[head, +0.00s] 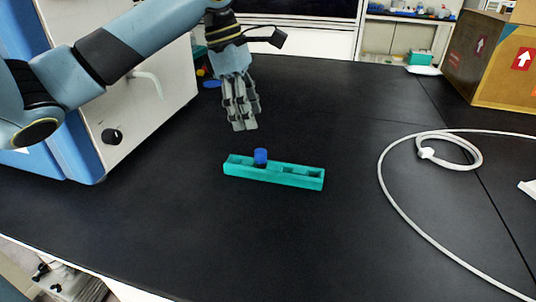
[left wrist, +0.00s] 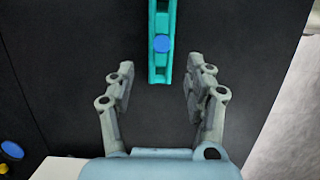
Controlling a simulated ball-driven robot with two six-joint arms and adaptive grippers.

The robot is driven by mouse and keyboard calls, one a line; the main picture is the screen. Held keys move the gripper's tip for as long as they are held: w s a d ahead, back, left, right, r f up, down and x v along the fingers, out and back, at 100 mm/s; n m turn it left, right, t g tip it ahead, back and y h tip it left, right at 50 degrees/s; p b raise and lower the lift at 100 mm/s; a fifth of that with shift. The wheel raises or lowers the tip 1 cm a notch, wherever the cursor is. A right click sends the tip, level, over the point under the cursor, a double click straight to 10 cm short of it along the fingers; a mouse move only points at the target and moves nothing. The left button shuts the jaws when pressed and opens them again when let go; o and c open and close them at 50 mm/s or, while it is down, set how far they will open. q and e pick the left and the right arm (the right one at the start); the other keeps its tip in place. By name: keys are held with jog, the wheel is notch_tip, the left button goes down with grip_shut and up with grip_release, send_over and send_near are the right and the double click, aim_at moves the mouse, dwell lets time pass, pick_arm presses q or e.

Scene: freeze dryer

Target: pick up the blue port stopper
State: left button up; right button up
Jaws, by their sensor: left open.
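The blue port stopper (head: 261,156) stands upright in a teal rack (head: 300,180) on the black bench, towards the rack's left end. In the left wrist view the stopper (left wrist: 162,44) shows as a blue disc on the teal rack (left wrist: 160,76). My left gripper (head: 244,126) is above the bench, behind and slightly left of the stopper, pointing down. In the left wrist view its fingers (left wrist: 160,75) are spread and empty, with the near end of the rack between their tips and the stopper just beyond. My right gripper is not in view.
A white and blue machine (head: 130,115) stands at the left. A coiled white hose (head: 385,185) lies on the right of the bench. A cardboard box (head: 495,65) stands at the back right. The bench around the rack is clear.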

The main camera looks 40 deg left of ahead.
pick_arm(q)
jog(key=b, duration=0.1)
send_over(260, 151)
jog(key=a, duration=0.1)
jog(key=f, duration=0.4)
jog(key=shift+s+f, duration=0.1)
jog(key=shift+s, duration=0.1)
jog(key=b+x, duration=0.1)
jog(key=x, duration=0.4)
jog(key=shift+f+b, duration=0.35)
jog(key=shift+f, duration=0.05)
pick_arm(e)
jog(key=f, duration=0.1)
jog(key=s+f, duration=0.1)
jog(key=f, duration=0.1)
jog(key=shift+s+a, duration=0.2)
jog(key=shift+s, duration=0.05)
pick_arm(q)
jog(key=shift+c, duration=0.4)
jog(key=c, duration=0.9)
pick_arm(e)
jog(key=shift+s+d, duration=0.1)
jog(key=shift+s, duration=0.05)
pick_arm(q)
jog(key=shift+r, duration=0.1)
jog(key=shift+c, duration=0.2)
